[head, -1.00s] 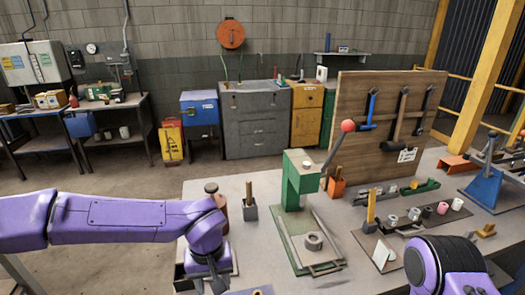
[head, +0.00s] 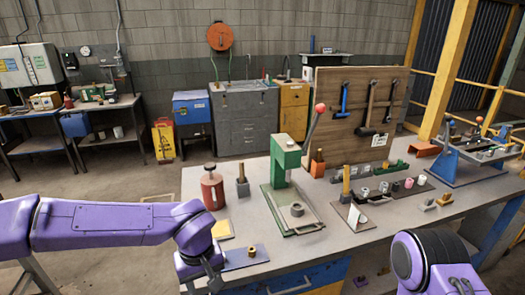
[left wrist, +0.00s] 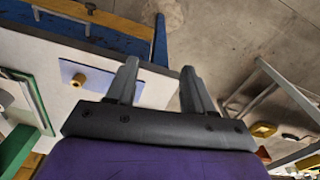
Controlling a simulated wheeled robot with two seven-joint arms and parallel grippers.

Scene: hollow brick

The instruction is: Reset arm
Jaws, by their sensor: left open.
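My left arm comes in from the left in the head view, and its gripper (head: 206,285) hangs down at the bench's front left edge. In the left wrist view the two grey fingers (left wrist: 160,75) are spread with nothing between them. The bench edge and floor show behind them. My right arm (head: 438,262) shows at the lower right, in front of the bench. Its gripper (head: 463,285) is mostly cut off at the bottom edge, so its jaws cannot be made out.
The workbench (head: 345,235) carries a green press (head: 285,160), a red canister (head: 212,188) and a blue plate with a brass piece (head: 252,251) close to my left gripper. The plate also shows in the left wrist view (left wrist: 100,80). A blue stand (head: 455,165) is at right. Open floor lies left.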

